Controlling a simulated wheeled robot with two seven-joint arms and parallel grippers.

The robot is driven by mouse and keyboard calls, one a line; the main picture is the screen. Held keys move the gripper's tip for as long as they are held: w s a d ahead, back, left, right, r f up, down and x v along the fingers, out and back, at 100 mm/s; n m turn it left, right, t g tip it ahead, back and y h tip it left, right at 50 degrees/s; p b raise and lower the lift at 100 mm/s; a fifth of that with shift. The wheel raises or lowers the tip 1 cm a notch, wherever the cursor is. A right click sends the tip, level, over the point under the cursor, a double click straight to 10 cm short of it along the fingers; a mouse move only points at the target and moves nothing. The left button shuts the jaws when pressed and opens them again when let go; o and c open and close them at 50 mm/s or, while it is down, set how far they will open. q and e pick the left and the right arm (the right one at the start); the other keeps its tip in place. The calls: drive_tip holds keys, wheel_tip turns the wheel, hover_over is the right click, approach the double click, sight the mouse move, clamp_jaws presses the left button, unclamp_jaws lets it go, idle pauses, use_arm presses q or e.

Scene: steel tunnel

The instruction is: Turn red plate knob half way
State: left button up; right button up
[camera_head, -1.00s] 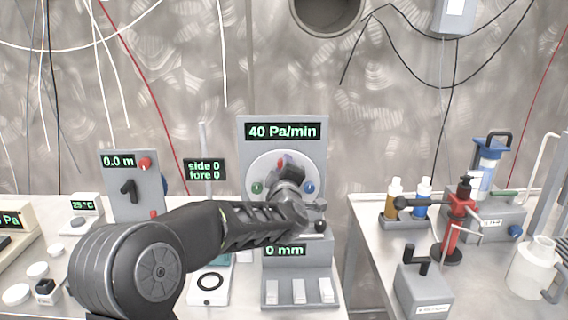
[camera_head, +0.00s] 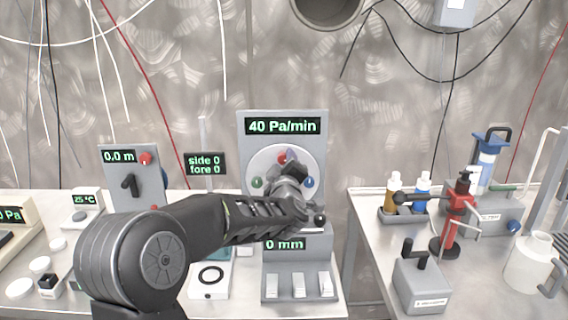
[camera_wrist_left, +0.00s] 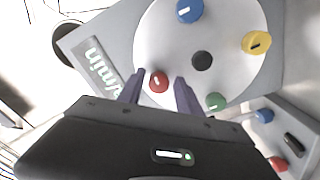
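The round white plate (camera_wrist_left: 225,52) on the grey panel carries a red knob (camera_wrist_left: 157,81), a blue knob (camera_wrist_left: 189,10), a yellow knob (camera_wrist_left: 256,43) and a green knob (camera_wrist_left: 215,101). In the head view the red knob (camera_head: 282,156) is at the top of the plate, under the display (camera_head: 283,126) reading 40 Pa/min. My left gripper (camera_wrist_left: 160,84) is open, with one finger on each side of the red knob; I cannot tell whether they touch it. In the head view my left gripper (camera_head: 289,166) covers the plate's middle and lower part. My right gripper is not in view.
A 0.0 m panel (camera_head: 119,167) with a black handle stands to the left. Below the plate is a 0 mm unit (camera_head: 297,270) with white blocks. A second table at the right holds bottles (camera_head: 423,192), a red stand (camera_head: 454,222) and a grey box (camera_head: 422,287).

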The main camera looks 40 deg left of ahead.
use_arm(q)
drive_tip(key=shift+o, duration=0.7)
drive_tip(key=shift+r, duration=0.1)
drive_tip(key=shift+s+d, duration=0.1)
drive_tip(key=shift+s, duration=0.05)
drive_tip(key=v, duration=0.7)
drive_tip(key=shift+s+d, duration=0.15)
